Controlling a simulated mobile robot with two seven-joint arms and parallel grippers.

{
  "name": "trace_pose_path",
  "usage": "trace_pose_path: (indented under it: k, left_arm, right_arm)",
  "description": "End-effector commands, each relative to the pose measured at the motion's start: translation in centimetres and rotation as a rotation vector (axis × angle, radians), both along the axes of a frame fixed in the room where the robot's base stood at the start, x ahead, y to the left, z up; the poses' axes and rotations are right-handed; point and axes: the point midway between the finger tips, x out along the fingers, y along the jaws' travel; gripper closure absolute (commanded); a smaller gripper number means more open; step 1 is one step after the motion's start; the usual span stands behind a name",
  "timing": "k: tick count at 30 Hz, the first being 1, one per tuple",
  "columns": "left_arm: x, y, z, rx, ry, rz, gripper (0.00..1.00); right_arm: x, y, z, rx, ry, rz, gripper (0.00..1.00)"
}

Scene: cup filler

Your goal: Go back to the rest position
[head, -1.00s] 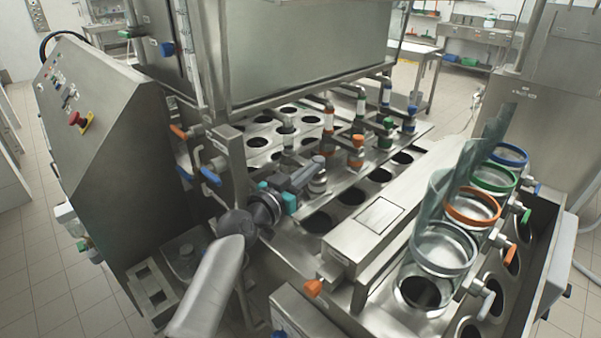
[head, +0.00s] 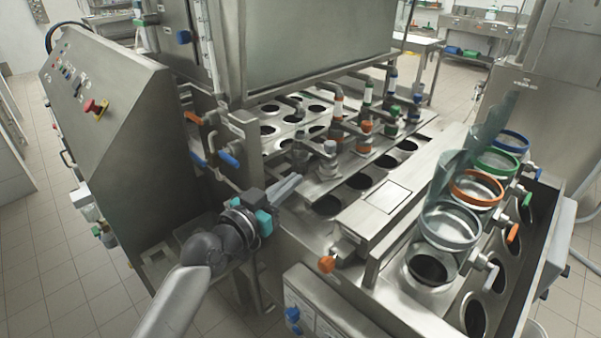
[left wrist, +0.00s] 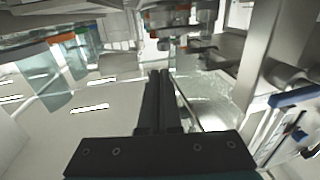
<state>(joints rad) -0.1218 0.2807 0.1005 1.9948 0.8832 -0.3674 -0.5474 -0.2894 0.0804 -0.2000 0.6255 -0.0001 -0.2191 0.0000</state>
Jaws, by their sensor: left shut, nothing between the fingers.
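My left gripper (head: 287,187) comes in from the left in the head view, shut and empty, with its fingertips pointing at the near left corner of the cup filler. It is in front of the nozzle row and apart from the handles as far as I can tell. In the left wrist view its two dark fingers (left wrist: 162,100) lie together with nothing between them. The cup filler's steel plate with round holes (head: 327,206) lies just beyond the fingertips. My right gripper does not show.
A control cabinet with a red button (head: 96,107) stands at the left. A blue-handled valve (head: 229,159) is close behind the gripper. Clear cup stacks with coloured rings (head: 450,225) stand at the right. Tiled floor is open at lower left.

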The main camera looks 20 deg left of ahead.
Motion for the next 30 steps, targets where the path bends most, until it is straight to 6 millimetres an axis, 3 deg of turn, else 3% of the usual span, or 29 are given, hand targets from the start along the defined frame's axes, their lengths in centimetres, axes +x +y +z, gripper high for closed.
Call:
trace_pose_path:
  k: [5,12,17,20,24,30]
  left_arm:
    - [-1.4,0.2,0.0,0.000,0.000,-0.001,1.00]
    - [-1.8,0.2,-0.1,0.001,0.005,-0.004,1.00]
    - [-3.3,-2.1,-2.7,0.033,0.113,-0.059,1.00]
    - [-5.8,-4.6,-6.1,0.076,0.266,-0.115,1.00]
    - [-10.6,-7.1,-11.0,0.146,0.523,-0.154,1.00]
    - [-17.8,-7.6,-15.6,0.217,0.854,-0.112,1.00]
  right_arm:
    - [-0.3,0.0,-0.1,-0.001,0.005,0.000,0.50]
    - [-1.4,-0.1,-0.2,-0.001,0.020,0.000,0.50]
    - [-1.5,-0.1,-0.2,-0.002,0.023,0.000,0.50]
    - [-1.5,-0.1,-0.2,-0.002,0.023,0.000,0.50]
    - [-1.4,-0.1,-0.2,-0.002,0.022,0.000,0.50]
    - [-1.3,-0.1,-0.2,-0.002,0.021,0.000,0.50]
